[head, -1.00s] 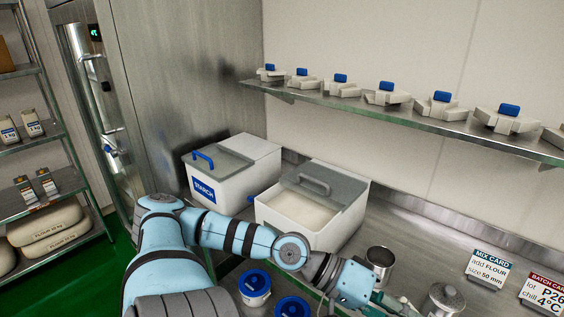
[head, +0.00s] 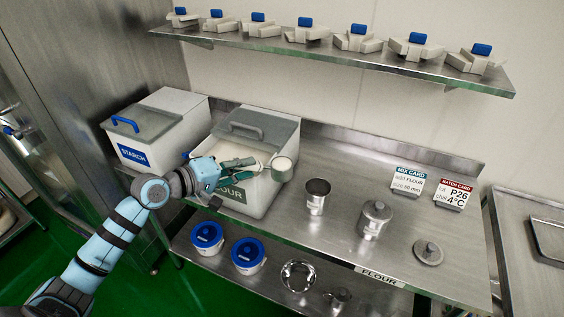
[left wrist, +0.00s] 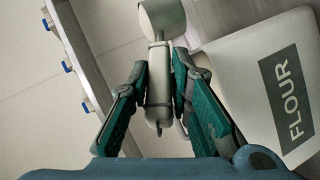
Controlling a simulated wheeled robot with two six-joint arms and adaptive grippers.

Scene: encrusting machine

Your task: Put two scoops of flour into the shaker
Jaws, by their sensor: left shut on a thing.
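My left gripper (head: 240,166) is shut on the handle of a scoop (head: 281,166), above the front right of the flour bin (head: 262,198). The scoop's round bowl points right, and its top looks pale; I cannot tell surely how full it is. The left wrist view shows the scoop's handle between my left gripper's fingers (left wrist: 158,85) and its bowl (left wrist: 162,18) beyond. The bin's lid is partly back, showing white flour. An open metal cup (head: 316,197) and a knob-topped metal canister (head: 374,220) stand to the right; I cannot tell which is the shaker.
A starch bin (head: 150,130) stands left of the flour bin. A loose knobbed lid (head: 428,252), a mix card (head: 409,182) and a batch card (head: 453,195) are on the counter's right. Blue-lidded tubs (head: 247,254) sit below. A wall shelf (head: 340,58) runs above.

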